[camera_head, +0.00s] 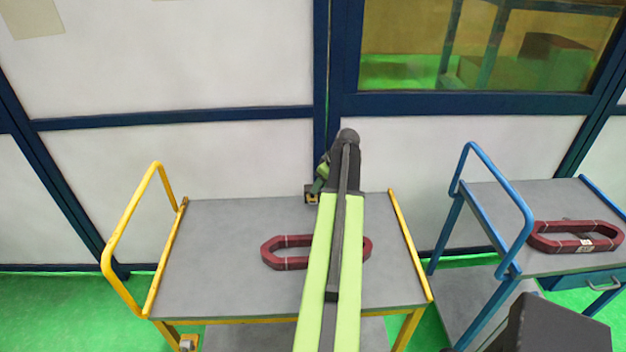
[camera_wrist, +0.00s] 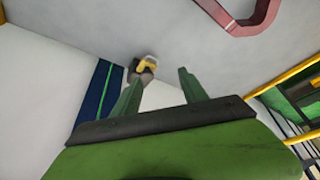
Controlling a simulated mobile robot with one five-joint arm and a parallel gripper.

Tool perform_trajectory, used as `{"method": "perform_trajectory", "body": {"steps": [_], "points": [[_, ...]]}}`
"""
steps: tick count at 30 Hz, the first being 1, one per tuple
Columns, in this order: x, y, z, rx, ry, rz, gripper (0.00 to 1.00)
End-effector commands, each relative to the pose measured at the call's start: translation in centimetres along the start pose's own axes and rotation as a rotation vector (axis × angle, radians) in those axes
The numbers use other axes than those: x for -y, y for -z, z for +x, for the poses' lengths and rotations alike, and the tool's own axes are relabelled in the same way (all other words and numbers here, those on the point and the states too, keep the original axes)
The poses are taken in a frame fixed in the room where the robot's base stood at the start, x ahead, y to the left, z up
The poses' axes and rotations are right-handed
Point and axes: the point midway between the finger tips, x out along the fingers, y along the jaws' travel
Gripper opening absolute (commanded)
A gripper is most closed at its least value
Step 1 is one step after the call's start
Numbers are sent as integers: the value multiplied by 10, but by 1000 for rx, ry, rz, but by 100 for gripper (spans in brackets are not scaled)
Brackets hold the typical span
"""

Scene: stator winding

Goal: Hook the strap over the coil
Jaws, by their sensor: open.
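A dark red, elongated ring-shaped coil (camera_head: 285,252) with pale bands lies on the grey top of the yellow-framed cart. My arm covers its middle. Part of this coil also shows at the top right in the wrist view (camera_wrist: 243,22). My gripper (camera_wrist: 160,82) has its two green fingers apart and nothing visibly held. In the head view it hangs near the cart's back edge, beyond the coil. A small yellow and dark piece (camera_wrist: 145,66) shows beyond the fingertips in the wrist view. I cannot tell whether it is the strap; no strap is clearly recognisable.
The yellow cart (camera_head: 225,220) has raised side rails. A blue cart (camera_head: 480,200) at the right carries another dark red coil (camera_head: 575,237). A white wall (camera_head: 200,155) with dark blue frames stands close behind. The yellow cart's top is otherwise mostly clear.

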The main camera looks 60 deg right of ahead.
Motion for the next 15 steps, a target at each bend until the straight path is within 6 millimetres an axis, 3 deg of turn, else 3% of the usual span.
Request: {"method": "perform_trajectory", "body": {"steps": [1, 3, 6, 15], "points": [[-26, 26, -30, 6, 7, -5, 51], [-39, 35, -42, 9, 9, -1, 51], [-43, 38, -55, 8, 6, 5, 51], [-42, 36, -54, 8, 4, 9, 51]]}}
